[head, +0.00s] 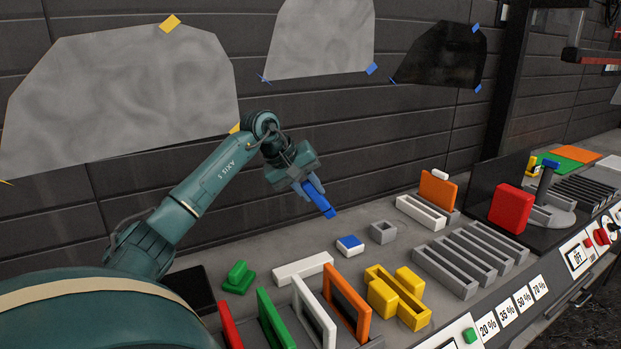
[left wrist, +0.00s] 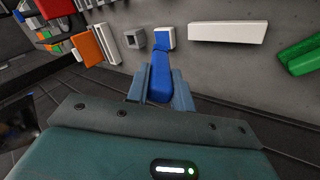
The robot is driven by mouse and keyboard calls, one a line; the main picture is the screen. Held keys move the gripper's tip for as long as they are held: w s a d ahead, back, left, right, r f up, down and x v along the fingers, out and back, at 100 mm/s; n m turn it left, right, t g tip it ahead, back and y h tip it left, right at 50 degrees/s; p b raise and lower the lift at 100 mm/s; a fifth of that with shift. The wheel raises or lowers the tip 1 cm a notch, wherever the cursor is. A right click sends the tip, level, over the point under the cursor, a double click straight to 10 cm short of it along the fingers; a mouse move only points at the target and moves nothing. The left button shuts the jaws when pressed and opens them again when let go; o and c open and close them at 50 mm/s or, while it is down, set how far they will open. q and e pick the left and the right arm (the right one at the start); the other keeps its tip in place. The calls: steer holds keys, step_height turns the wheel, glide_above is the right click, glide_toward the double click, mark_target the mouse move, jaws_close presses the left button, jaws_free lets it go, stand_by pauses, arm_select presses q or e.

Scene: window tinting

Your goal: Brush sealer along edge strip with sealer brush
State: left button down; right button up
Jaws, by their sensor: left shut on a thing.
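My left gripper (head: 311,187) is shut on a blue bar-shaped tool, which I take to be the sealer brush (head: 323,202). It is held in the air above the bench, tilted down to the right. In the left wrist view the brush (left wrist: 160,75) sits between the two fingers. A long white bar (head: 303,268), possibly the edge strip, lies on the bench below; it also shows in the left wrist view (left wrist: 228,31). A small white block with a blue top (head: 350,245) lies to its right. My right gripper is not in view.
A green block (head: 238,277) lies left of the white bar. Upright coloured frames, including an orange one (head: 347,302), and a yellow holder (head: 405,290) stand in front. A small grey square socket (head: 383,232) and grey slotted racks (head: 465,255) are to the right. Film sheets hang on the wall.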

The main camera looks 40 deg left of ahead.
arm_select(q)
steer(key=shift+w+a, duration=0.25)
steer(key=shift+w, duration=0.05)
steer(key=shift+s+d+f+b, duration=0.1)
steer(key=shift+f+b, duration=0.75)
steer(key=shift+f, duration=0.05)
step_height(320, 180, down, 3)
steer(key=shift+b, duration=1.05)
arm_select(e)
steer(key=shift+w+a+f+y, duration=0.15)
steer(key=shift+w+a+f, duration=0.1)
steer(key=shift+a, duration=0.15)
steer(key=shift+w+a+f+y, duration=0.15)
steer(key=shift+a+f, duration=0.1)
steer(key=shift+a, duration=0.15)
